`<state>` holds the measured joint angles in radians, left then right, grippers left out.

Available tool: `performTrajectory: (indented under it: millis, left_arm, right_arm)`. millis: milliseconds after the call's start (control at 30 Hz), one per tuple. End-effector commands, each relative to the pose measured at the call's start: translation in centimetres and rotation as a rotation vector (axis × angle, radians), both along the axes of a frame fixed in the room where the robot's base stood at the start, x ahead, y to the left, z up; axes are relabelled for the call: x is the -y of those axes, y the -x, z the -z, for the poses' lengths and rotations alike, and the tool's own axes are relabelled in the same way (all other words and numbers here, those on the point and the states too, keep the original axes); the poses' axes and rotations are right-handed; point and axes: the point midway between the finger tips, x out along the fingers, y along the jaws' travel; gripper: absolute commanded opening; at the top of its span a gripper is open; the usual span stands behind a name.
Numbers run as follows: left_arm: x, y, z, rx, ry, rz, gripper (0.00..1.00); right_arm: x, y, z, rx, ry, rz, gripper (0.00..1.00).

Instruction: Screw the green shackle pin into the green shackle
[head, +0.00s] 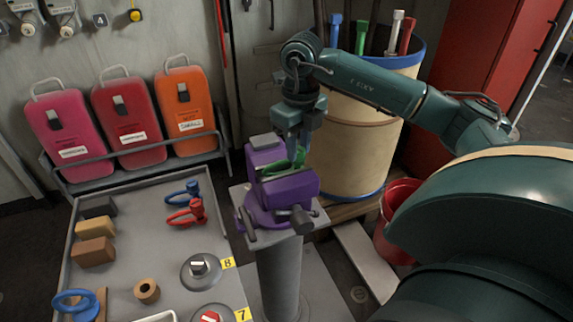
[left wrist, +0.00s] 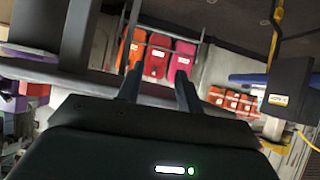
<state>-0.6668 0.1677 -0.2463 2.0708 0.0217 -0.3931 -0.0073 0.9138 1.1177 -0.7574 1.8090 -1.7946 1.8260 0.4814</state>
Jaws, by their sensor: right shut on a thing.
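The green shackle (head: 273,171) sits in the jaws of the purple vise (head: 290,187) on a grey pedestal. My right gripper (head: 298,150) reaches down over the vise and is shut on a small green part, which looks like the green shackle pin (head: 300,157). The pin is close against the shackle and mostly hidden by the fingers, so I cannot tell how far it is in. My left gripper (left wrist: 158,88) shows in the left wrist view with its fingers apart and nothing between them.
A grey tray (head: 150,248) at left holds a blue shackle (head: 183,191), a red shackle (head: 187,213) and several blocks. Pink, red and orange cases (head: 183,110) stand behind it. A tan barrel (head: 357,135) stands just behind the vise, with a red bucket (head: 394,215) to its right.

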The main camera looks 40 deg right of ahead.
Motion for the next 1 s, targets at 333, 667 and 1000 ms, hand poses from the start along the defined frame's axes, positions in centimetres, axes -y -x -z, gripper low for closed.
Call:
performTrajectory:
  millis: [333, 667, 1000]
  left_arm:
    - [0.0, 0.0, 0.0, 0.000, 0.000, 0.000, 0.36]
    - [0.0, 0.0, 0.0, 0.001, 0.000, 0.000, 0.36]
    - [-0.9, 0.2, 2.0, -0.039, -0.015, -0.027, 0.36]
  right_arm:
    - [0.0, 0.0, 0.1, -0.001, 0.000, 0.021, 0.34]
    - [0.0, 0.0, 0.1, -0.001, 0.000, 0.018, 0.50]
    - [0.0, 0.0, 0.0, 0.000, 0.000, 0.018, 0.50]
